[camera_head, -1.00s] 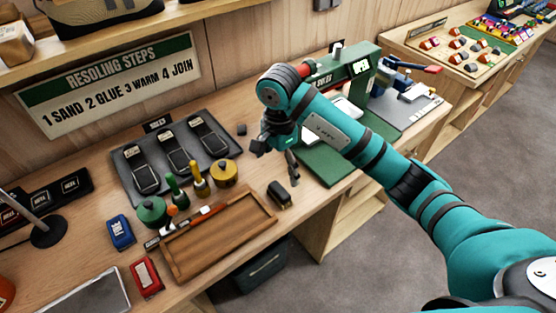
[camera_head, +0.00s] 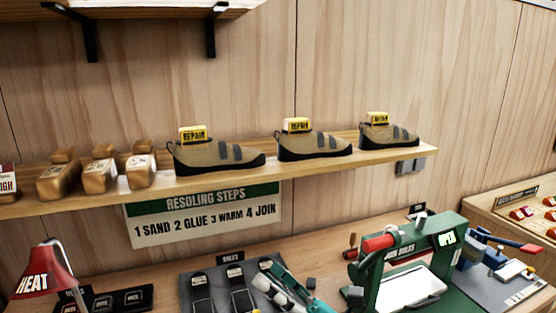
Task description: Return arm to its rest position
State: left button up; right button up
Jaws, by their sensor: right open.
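My right arm shows only as a short teal and white piece at the bottom of the head view, in front of the right side of the dark sole mat (camera_head: 213,291). My right gripper (camera_head: 278,290) is at this piece, small and partly cut off by the frame, and its fingertips are hard to make out. It is open, and I see nothing held in it. My left gripper is not in view.
The green sole press (camera_head: 450,229) stands right of my arm, with a blue clamp tool (camera_head: 472,250) beyond it. A wall shelf (camera_head: 222,181) holds three shoes and several wooden lasts. A red heat lamp (camera_head: 40,274) stands at left.

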jog(key=w+d+f+m+t+h, duration=0.25)
jog(key=d+m+t+h, duration=0.75)
jog(key=m, duration=0.6)
jog(key=s+d+f+m+g+h, duration=0.2)
jog(key=d+f+m+g+h, duration=0.4)
jog(key=d+f+m+h, duration=0.65)
jog(key=s+f+m+g+y, duration=0.1)
jog(key=s+f+m+g, duration=0.3)
jog(key=s+f+g, duration=0.5)
jog(key=s+f+m+g+y, duration=0.25)
jog(key=s+f+m, duration=0.25)
jog(key=s+f, duration=0.5)
jog(key=s+f+g+b, duration=0.1)
jog(key=s+f, duration=0.2)
jog(key=f, duration=1.1)
jog(key=s+f+g, duration=0.2)
jog(key=s+f, duration=0.1)
jog(key=f, duration=1)
jog(key=s+d+f, duration=0.2)
jog(key=s+f, duration=1.3)
jog(key=shift+n+g+h+b, duration=0.3)
jog(key=shift+n+g+b, duration=0.05)
jog(key=shift+n, duration=0.1)
